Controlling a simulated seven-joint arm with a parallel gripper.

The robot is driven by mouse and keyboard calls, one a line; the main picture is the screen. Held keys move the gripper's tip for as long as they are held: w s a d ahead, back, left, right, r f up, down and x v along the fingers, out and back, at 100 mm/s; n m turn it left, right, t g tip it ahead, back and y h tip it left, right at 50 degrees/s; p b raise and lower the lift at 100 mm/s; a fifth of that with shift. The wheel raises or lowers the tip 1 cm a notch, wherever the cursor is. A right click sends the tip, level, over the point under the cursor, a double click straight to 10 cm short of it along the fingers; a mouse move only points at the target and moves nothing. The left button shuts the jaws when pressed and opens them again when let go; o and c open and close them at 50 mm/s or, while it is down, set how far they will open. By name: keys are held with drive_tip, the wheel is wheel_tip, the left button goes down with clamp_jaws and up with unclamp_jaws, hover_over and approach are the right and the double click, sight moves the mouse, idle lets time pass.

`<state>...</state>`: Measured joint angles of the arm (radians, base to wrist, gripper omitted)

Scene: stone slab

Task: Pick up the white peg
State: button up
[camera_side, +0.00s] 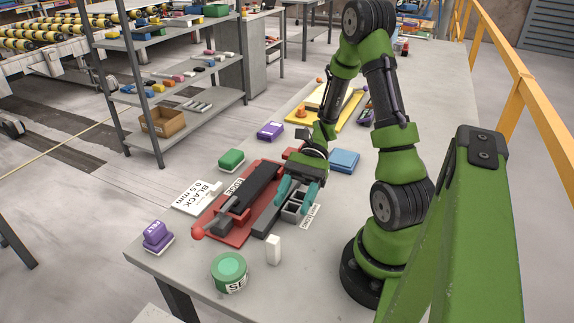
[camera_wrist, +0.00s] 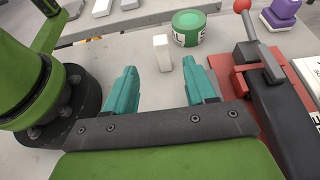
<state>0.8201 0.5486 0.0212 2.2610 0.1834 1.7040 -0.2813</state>
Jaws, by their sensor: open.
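The white peg (camera_side: 273,249) stands upright on the slab near its front edge, just right of a green round tin. In the wrist view the white peg (camera_wrist: 162,53) stands beyond my fingertips, about midway between them. My gripper (camera_side: 300,192) has teal fingers and is over the small grey box beside the red tool, farther back on the slab than the peg. In the wrist view my gripper (camera_wrist: 160,75) is open, with its two fingers wide apart and nothing between them. The peg is fully in sight and not touched.
The green tin (camera_side: 229,271) is close left of the peg. A red tool with a lever (camera_side: 222,221) and a small grey box (camera_side: 295,207) lie behind it. A purple block (camera_side: 157,234) is at the left edge. Bare slab lies right of the peg.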

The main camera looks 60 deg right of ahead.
sight(276, 236)
drive_tip(key=x, duration=0.9)
drive_tip(key=shift+w+a, duration=0.1)
drive_tip(key=shift+a, duration=0.05)
drive_tip(key=shift+c, duration=0.3)
clamp_jaws()
